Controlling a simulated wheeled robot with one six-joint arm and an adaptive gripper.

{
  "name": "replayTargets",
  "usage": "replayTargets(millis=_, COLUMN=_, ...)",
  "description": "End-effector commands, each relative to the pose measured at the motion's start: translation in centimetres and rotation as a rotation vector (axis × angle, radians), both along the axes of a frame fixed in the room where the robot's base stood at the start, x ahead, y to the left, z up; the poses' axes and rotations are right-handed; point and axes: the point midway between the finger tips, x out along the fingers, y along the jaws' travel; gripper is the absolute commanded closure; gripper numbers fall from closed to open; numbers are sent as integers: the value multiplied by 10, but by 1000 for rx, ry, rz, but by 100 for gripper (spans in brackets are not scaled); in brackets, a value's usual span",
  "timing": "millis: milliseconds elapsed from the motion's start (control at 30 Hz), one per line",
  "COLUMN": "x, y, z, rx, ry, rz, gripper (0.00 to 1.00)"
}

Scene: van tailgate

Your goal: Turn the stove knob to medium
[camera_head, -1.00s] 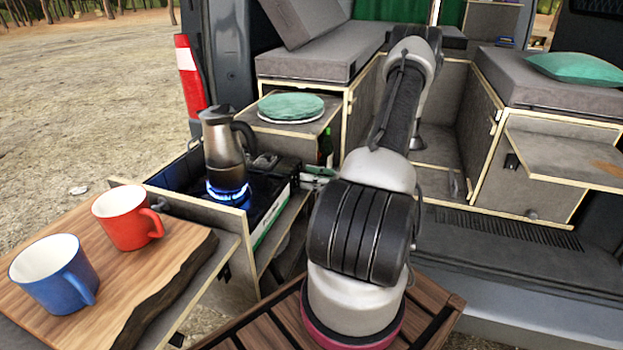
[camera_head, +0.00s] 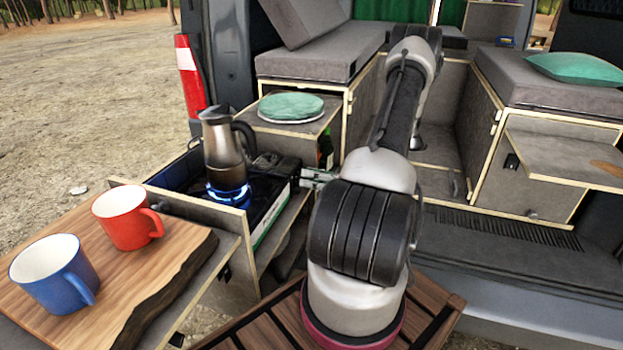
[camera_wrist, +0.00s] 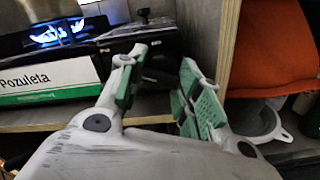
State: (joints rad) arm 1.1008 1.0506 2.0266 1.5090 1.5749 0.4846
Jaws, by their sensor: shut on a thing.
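The camping stove (camera_head: 268,205) stands in the pull-out drawer, with a blue flame (camera_head: 228,192) burning under a metal moka pot (camera_head: 224,145). In the wrist view the stove's black body (camera_wrist: 152,62) and the flame (camera_wrist: 55,33) show beyond the white and green "Pozuleta" front panel (camera_wrist: 50,82). My gripper (camera_head: 314,178) is at the stove's right end. Its green-padded fingers (camera_wrist: 158,92) reach toward the stove's side and are shut on the stove knob. The knob itself is not clearly visible, so its setting cannot be read.
A red mug (camera_head: 125,222) and a blue mug (camera_head: 50,277) stand on the wooden board (camera_head: 165,270) at front left. A cabinet (camera_head: 290,130) with a round green item (camera_head: 291,107) on top stands behind the stove. A bottle (camera_head: 325,150) is close behind my gripper.

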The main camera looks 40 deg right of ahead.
Motion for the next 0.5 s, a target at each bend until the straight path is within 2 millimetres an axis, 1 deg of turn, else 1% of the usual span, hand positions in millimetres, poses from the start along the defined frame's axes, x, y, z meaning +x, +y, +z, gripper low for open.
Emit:
replayTargets(millis=167, x=0, y=0, z=0, rx=-2, ry=1, rz=-1, gripper=90)
replayTargets(millis=200, x=0, y=0, z=0, rx=-2, ry=1, rz=-1, gripper=62)
replayTargets(millis=233, x=0, y=0, z=0, rx=-2, ry=1, rz=-1, gripper=57)
replayTargets(millis=500, x=0, y=0, z=0, rx=-1, ry=0, rz=-1, gripper=56)
